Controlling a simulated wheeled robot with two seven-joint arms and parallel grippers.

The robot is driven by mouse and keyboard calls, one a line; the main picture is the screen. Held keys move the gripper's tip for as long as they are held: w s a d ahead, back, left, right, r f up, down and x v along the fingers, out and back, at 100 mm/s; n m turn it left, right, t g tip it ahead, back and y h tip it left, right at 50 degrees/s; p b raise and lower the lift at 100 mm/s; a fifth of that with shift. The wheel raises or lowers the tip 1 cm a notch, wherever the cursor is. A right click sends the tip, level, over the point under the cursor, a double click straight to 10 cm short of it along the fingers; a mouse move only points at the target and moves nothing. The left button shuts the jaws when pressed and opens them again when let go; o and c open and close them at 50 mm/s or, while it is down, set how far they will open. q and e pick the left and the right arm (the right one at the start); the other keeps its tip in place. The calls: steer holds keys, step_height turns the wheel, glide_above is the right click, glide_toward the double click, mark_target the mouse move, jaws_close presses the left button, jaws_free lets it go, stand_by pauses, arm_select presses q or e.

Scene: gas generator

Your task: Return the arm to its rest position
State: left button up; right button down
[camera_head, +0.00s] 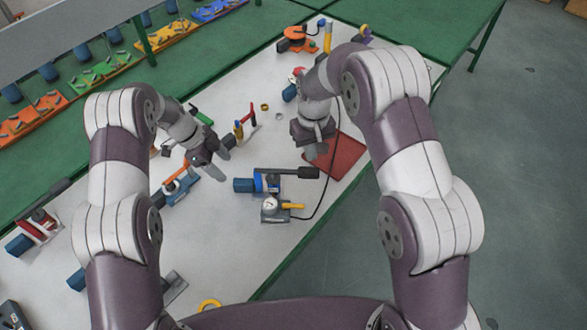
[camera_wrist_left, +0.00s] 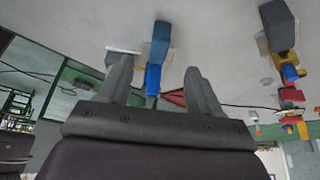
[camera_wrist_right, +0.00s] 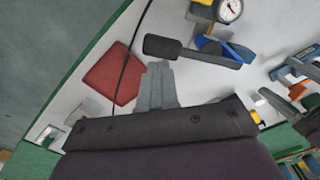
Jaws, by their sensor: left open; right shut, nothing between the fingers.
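My left gripper (camera_head: 217,163) is open and empty above the white table in the head view. In the left wrist view its two fingers (camera_wrist_left: 162,85) stand apart, with a blue-handled tool (camera_wrist_left: 155,60) on the table beyond them. My right gripper (camera_head: 318,150) is over the table near the red mat (camera_head: 345,155). In the right wrist view its fingers (camera_wrist_right: 158,85) are together with nothing between them. Both arms are bent at the elbow and reach forward over the table. I cannot tell the exact height of either gripper.
A blue tool with a dark handle (camera_head: 245,185) and a gauge with a yellow lever (camera_head: 270,207) lie in front of the right gripper. A black cable runs past the mat. Coloured trays (camera_head: 100,72) line the far left. Floor at the right is clear.

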arm_select(q)
steer(key=shift+v, duration=1)
